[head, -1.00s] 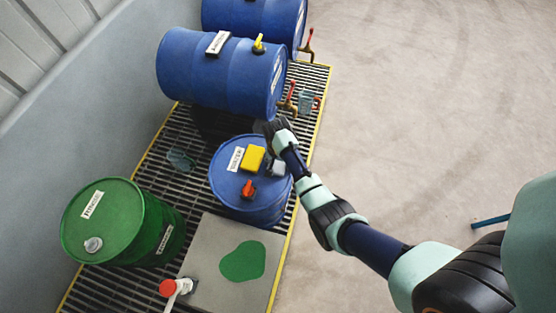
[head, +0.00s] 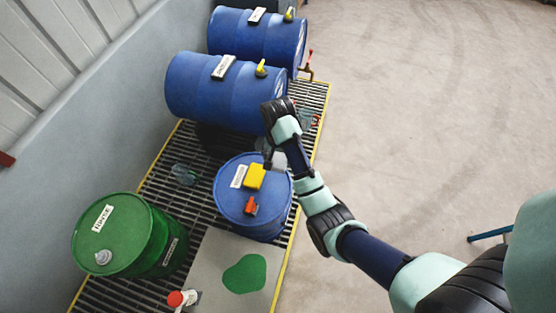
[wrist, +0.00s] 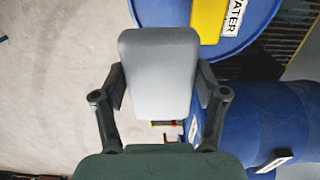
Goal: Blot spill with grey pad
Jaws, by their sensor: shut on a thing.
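My gripper (wrist: 160,95) is shut on the grey pad (wrist: 158,70), a rounded light grey block that fills the middle of the wrist view. In the head view the grey pad (head: 279,160) shows partly behind my gripper (head: 270,160), by the right far edge of the upright blue drum's top. The wrist view shows the pad in front of the drum's edge, apparently above the drum. The green spill (head: 245,273) lies on a flat grey plate (head: 212,255) in front of the drum, away from the pad.
The blue drum (head: 262,228) carries a yellow block (head: 254,176) and an orange-red object (head: 251,206). A green drum (head: 125,235) stands left. A red-capped bottle (head: 182,299) is beside the plate. Blue barrels (head: 215,95) lie behind.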

